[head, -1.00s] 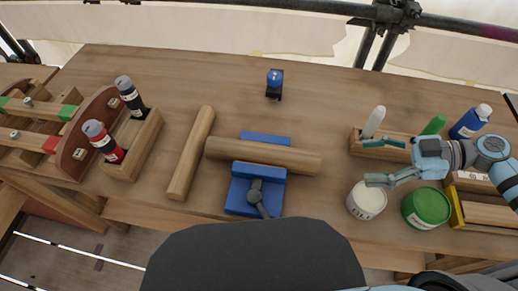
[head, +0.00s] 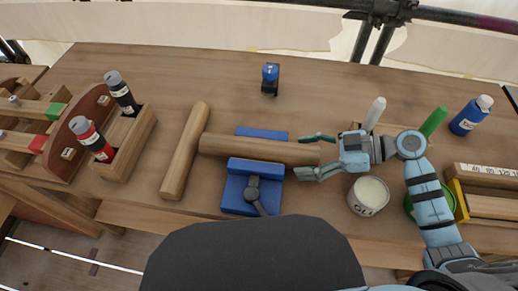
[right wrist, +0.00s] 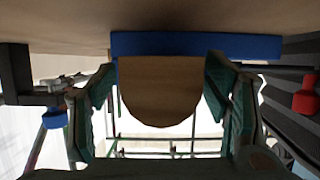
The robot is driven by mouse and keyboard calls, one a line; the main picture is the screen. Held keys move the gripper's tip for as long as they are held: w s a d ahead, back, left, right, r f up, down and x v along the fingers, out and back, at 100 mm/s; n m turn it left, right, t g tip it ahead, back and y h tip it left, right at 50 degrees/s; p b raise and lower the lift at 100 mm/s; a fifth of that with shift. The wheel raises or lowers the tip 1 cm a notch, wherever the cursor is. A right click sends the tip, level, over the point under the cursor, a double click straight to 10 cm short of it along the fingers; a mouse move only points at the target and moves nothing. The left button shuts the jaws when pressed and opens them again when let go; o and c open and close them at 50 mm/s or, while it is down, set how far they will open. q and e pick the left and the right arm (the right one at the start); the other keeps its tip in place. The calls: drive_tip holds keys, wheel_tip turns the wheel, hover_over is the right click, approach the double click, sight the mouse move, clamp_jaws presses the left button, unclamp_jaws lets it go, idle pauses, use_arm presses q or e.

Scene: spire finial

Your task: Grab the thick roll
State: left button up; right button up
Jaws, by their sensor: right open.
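A thick wooden roll (head: 255,148) lies across the blue vise (head: 257,190), its right end jutting out past it. A second, slimmer-looking wooden roll (head: 186,150) lies on the bench to its left. My right gripper (head: 316,156) is open at the right end of the thick roll, one finger on its far side and one on its near side. In the right wrist view the rounded end of the roll (right wrist: 160,90) shows between the two spread fingers (right wrist: 160,95), with gaps on both sides. The blue vise part (right wrist: 195,45) shows behind it. My left gripper is out of view.
A white can (head: 368,195) stands close to my right gripper, with a green can (head: 412,206) partly behind my arm. A wooden holder (head: 346,128) with a white marker (head: 375,113) is just beyond. A blue stamp (head: 270,78) stands at the back.

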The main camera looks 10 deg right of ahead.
drive_tip(key=shift+d, duration=0.1)
drive_tip(key=c, duration=1.5)
drive_tip(key=shift+r, duration=0.15)
